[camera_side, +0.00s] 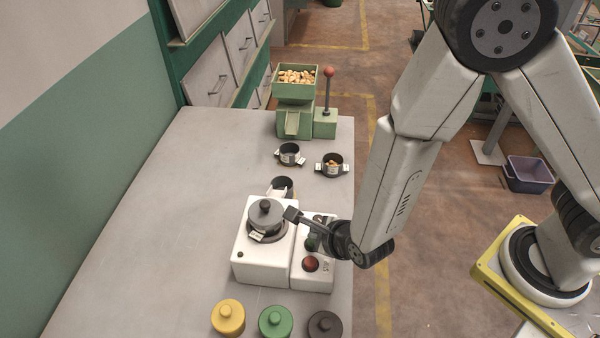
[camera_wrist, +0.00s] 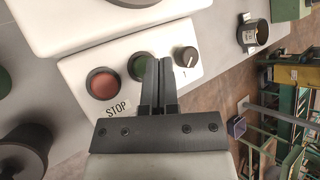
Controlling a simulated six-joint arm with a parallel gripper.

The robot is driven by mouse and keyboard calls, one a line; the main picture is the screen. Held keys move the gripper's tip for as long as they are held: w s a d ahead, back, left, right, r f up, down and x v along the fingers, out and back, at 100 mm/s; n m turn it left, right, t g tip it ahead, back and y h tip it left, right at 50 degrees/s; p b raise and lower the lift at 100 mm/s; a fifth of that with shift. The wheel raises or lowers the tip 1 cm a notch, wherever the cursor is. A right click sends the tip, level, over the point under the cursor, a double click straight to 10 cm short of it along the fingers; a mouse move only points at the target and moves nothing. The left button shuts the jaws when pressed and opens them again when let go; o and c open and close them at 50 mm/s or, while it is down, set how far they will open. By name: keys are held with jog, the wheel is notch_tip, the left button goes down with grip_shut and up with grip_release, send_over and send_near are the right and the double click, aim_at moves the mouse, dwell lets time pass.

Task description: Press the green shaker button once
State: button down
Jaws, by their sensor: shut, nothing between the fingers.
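The green button (camera_wrist: 140,67) sits on the white control box (camera_wrist: 90,62), between the red STOP button (camera_wrist: 103,84) and a dark knob (camera_wrist: 185,57). My gripper (camera_wrist: 160,64) is shut and empty. In the wrist view its fingertips overlap the right part of the green button; I cannot tell whether they touch it. In the side view the green button (camera_side: 309,244) shows small and partly covered beside my wrist. The white shaker (camera_side: 262,268) with a grey lidded pot (camera_side: 265,212) on top stands left of the control box.
Yellow (camera_side: 228,317), green (camera_side: 276,321) and dark (camera_side: 325,325) lids lie in front of the shaker. Small dark cups (camera_side: 290,154) stand behind it, one holding nuts (camera_side: 333,164). A green hopper (camera_side: 295,92) is at the back. The table's left side is clear.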

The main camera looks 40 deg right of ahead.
jog(key=shift+f, duration=0.8)
dwell(1.1)
jog(key=shift+r, duration=0.95)
dwell(0.3)
jog(key=shift+r, duration=2.5)
jog(key=s+d+r+n+g, duration=0.2)
jog(key=d+r+n+g, duration=0.1)
jog(key=d+n, duration=0.6)
jog(key=s+d+r+n+g, duration=0.2)
jog(key=d+n, duration=0.7)
jog(key=n, duration=0.9)
jog(key=shift+s+r+n+g, duration=0.3)
jog(key=shift+r+g, duration=0.5)
jog(key=shift+r, duration=0.15)
